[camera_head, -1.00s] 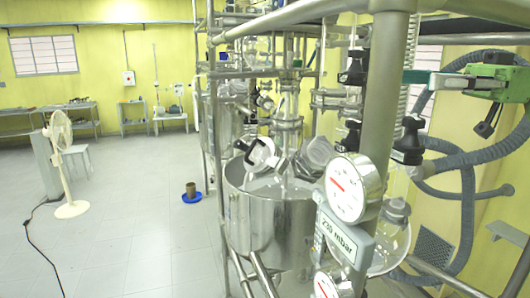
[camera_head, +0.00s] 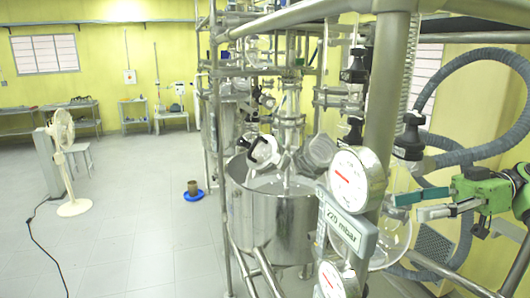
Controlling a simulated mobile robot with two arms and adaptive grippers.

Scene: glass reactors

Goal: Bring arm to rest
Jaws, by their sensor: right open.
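My right gripper (camera_head: 408,206) is at the right of the head view, with its green arm coming in from the right edge. Its two fingers, one teal-tipped and one grey, point left and are apart with nothing between them. The fingertips appear close to the round glass vessel (camera_head: 392,242) behind the gauges; I cannot tell whether they touch it. My left gripper is not in view.
A steel pole (camera_head: 388,90) with pressure gauges (camera_head: 357,180) stands left of the gripper. A steel reactor vessel (camera_head: 268,215) is further left. Grey hoses (camera_head: 480,62) loop behind the gripper. Open floor (camera_head: 130,235) lies at the left, with a white fan (camera_head: 64,165).

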